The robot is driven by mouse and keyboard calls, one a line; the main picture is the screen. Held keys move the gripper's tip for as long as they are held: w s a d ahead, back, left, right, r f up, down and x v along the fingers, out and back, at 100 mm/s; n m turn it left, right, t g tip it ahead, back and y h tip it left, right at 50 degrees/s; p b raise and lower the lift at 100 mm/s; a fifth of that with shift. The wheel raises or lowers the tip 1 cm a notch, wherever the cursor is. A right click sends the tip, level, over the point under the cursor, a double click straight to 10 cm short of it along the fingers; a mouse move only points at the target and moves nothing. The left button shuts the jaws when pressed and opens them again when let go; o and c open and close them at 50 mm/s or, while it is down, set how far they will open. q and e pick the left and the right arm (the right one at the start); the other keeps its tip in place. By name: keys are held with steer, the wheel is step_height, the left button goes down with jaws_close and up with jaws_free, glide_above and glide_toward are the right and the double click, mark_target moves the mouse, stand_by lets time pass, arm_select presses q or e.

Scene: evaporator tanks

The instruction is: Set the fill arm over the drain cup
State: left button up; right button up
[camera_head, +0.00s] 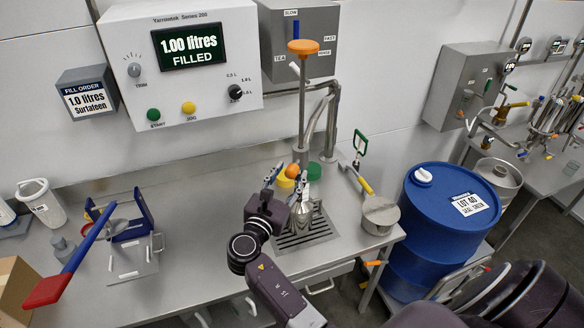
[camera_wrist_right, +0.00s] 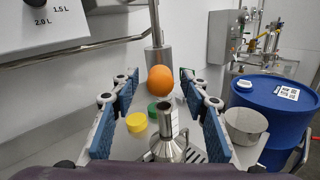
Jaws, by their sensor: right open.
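The fill arm's steel tube (camera_head: 302,100) stands upright behind the metal can, with an orange cap on top; its lower end shows in the right wrist view (camera_wrist_right: 155,58). An orange ball (camera_wrist_right: 162,80) shows just below it, between my fingertips in the picture. My right gripper (camera_head: 286,180) is open and points at the ball; contact cannot be told. A round steel cup (camera_head: 380,215), which looks like the drain cup, sits at the bench's right end; it also shows in the right wrist view (camera_wrist_right: 245,125). My left gripper is out of view.
A metal can with a conical neck (camera_wrist_right: 172,145) stands on the drain grate (camera_head: 318,230) below the gripper. Yellow (camera_wrist_right: 137,122) and green (camera_wrist_right: 160,108) lids lie close by. A yellow-handled tool (camera_head: 360,182) is beside the cup. A blue drum (camera_head: 428,240) stands right of the bench.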

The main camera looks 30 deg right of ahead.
steer(key=shift+x, duration=1.05)
steer(key=shift+c, duration=0.4)
jaws_close()
